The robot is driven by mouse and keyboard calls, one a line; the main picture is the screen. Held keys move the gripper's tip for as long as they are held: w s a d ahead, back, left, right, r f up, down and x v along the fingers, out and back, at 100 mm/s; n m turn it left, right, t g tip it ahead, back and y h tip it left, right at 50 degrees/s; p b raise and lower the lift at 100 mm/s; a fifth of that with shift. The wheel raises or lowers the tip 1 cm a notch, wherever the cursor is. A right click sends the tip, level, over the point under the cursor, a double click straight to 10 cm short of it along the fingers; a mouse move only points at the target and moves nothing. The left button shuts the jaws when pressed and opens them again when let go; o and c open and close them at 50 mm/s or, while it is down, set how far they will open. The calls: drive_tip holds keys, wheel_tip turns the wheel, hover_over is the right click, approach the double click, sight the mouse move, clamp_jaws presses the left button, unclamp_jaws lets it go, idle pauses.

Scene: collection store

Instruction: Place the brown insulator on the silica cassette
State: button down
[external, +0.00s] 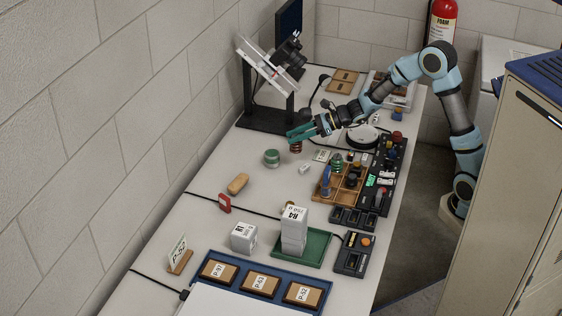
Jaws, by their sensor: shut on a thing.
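My gripper (297,134), with teal fingers, is over the far half of the long bench, in front of the camera stand. It is shut on the brown insulator (296,147), a small dark reddish-brown ribbed piece that shows just below the fingers. The fingers hide its upper part. I cannot tell whether its base is clear of the bench. The silica cassette is not certain at this size; a small flat pale-and-green piece (321,155) to the right of the insulator may be it.
A camera stand (268,121) rises behind my gripper. A green round tin (271,158) and a small white block (304,169) are nearby. A wooden divided tray (322,196) with several upright pieces and black units stands to the right. Bare bench lies left of the tray.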

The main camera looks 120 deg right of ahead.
drive_tip(key=w+d+r+m+g+h+b, duration=0.3)
drive_tip(key=w+d+r+m+h+b, duration=0.2)
drive_tip(key=w+r+b, duration=0.4)
drive_tip(key=b, duration=0.9)
hover_over(271, 153)
wheel_tip(271, 153, down, 11)
drive_tip(key=shift+f, duration=0.1)
drive_tip(key=shift+f, duration=0.1)
drive_tip(key=c, duration=0.5)
unclamp_jaws()
